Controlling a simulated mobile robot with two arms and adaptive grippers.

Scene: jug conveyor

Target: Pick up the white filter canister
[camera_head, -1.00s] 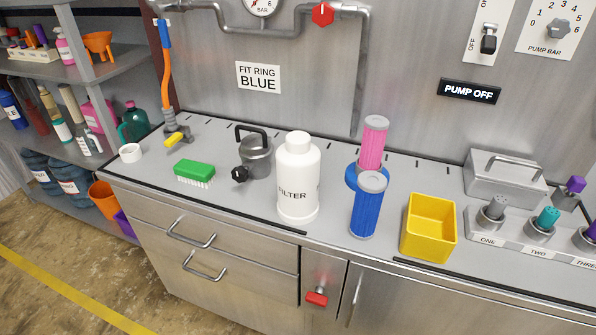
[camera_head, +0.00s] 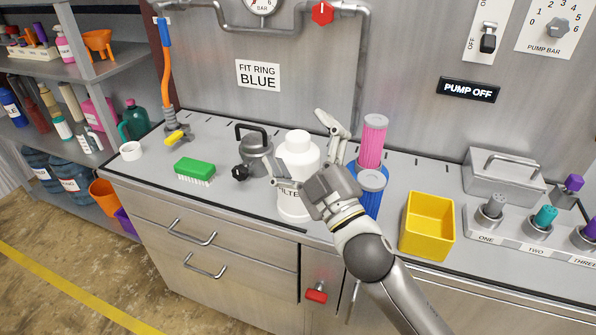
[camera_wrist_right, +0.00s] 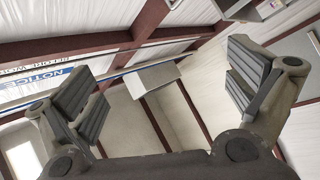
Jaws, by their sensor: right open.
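The white filter canister (camera_head: 297,150) stands upright on the steel counter, its label partly hidden by my right gripper. My right gripper (camera_head: 305,150) is open, in front of and over the canister in the head view, one finger low at the canister's front left and the other raised at its right. I cannot tell whether a finger touches it. In the right wrist view my right gripper (camera_wrist_right: 165,95) has its fingers wide apart with nothing between them; only ceiling beams and walls show behind. My left gripper is not in view.
A grey lidded pot (camera_head: 257,160) is close left. A green brush (camera_head: 193,170) lies farther left; a yellow bin (camera_head: 428,225) stands right.

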